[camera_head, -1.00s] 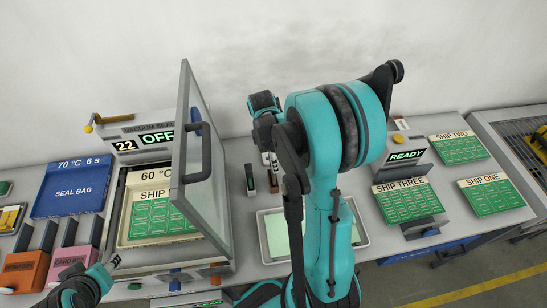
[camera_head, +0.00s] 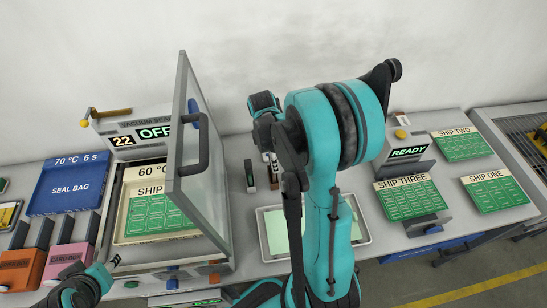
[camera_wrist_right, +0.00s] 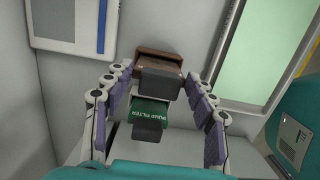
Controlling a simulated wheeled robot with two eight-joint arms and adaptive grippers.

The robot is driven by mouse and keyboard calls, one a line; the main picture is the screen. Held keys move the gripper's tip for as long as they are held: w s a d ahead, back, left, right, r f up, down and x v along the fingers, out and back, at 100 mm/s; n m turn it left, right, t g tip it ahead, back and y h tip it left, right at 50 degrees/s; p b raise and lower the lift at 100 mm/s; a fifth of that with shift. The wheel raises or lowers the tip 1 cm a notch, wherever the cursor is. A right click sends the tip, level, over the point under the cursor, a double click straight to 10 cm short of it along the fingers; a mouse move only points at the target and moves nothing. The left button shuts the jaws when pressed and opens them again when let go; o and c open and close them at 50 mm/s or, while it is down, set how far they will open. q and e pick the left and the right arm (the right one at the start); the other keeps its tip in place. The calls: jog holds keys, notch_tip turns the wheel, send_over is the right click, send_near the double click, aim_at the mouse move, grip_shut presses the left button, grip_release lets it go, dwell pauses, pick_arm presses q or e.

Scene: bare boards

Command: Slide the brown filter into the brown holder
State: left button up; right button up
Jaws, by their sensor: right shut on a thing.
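I cannot make out a separate brown holder.
A vacuum sealer (camera_head: 133,139) reading OFF stands at left, its glass lid (camera_head: 205,165) raised. A blue SEAL BAG tray (camera_head: 68,185) and a pink box (camera_head: 66,257) are farther left. A pale tray (camera_head: 365,232) lies by my arm. Green SHIP trays (camera_head: 411,198) stand right.

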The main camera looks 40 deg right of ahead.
jog(key=shift+f+b, duration=0.7)
jog(key=shift+f, duration=0.2)
jog(key=o, duration=1.2)
jog(key=shift+o, duration=0.2)
notch_tip(320, 180, up, 12)
jog(key=a, duration=0.1)
jog(key=shift+w+a, duration=0.2)
jog(key=shift+w, duration=0.15)
